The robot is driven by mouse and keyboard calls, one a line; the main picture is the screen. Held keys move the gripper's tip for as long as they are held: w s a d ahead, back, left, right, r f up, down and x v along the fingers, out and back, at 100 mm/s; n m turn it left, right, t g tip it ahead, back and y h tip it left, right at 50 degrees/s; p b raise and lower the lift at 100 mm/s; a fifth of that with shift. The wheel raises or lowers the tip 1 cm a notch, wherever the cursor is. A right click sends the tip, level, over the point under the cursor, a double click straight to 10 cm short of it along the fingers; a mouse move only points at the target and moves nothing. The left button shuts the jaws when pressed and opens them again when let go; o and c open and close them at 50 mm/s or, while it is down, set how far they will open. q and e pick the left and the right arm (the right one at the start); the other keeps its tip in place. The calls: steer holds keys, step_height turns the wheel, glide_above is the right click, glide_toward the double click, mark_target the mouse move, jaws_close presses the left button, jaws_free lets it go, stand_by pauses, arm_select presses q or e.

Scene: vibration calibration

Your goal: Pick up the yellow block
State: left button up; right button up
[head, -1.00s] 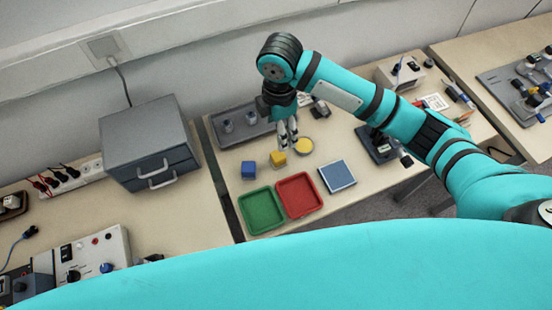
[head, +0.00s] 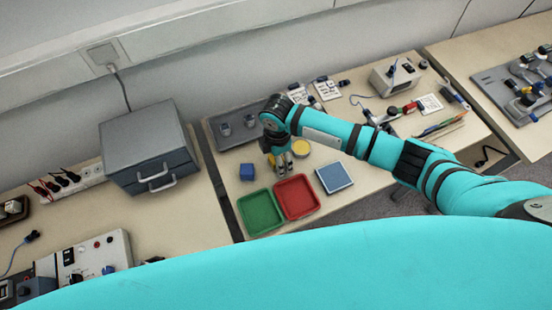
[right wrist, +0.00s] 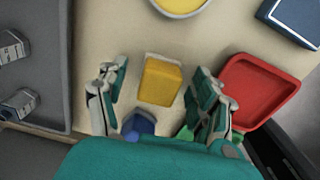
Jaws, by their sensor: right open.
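The yellow block (right wrist: 160,82) sits on the table in the right wrist view, between the two spread fingers of my right gripper (right wrist: 155,92). A gap of bare table shows on each side of it. In the head view my right gripper (head: 284,168) points down over the block's spot, behind the red tray, and mostly hides the block. The right gripper is open and empty. My left gripper is in neither view.
A blue block (head: 247,172) stands left of the gripper. A green tray (head: 260,212) and a red tray (head: 297,197) lie in front. A grey tray (head: 240,128) is behind.

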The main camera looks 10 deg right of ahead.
steer(key=shift+f, duration=0.15)
steer(key=c, duration=1.2)
steer(key=shift+o, duration=0.2)
steer(key=shift+r, duration=0.8)
steer(key=shift+s+d+r+b, duration=0.1)
steer(key=shift+s+r+b, duration=0.1)
steer(key=shift+r, duration=0.3)
steer(key=shift+s+d+r+b, duration=0.1)
steer(key=shift+s+r+b, duration=0.1)
steer(key=shift+r, duration=0.25)
steer(key=s+d, duration=0.1)
steer(key=s, duration=0.3)
steer(key=s+d+r, duration=0.1)
steer(key=s+d, duration=0.1)
steer(key=s, duration=0.3)
steer(key=s+d+b, duration=0.1)
steer(key=s, duration=0.4)
steer(key=shift+s+d+r, duration=0.25)
jaws_close()
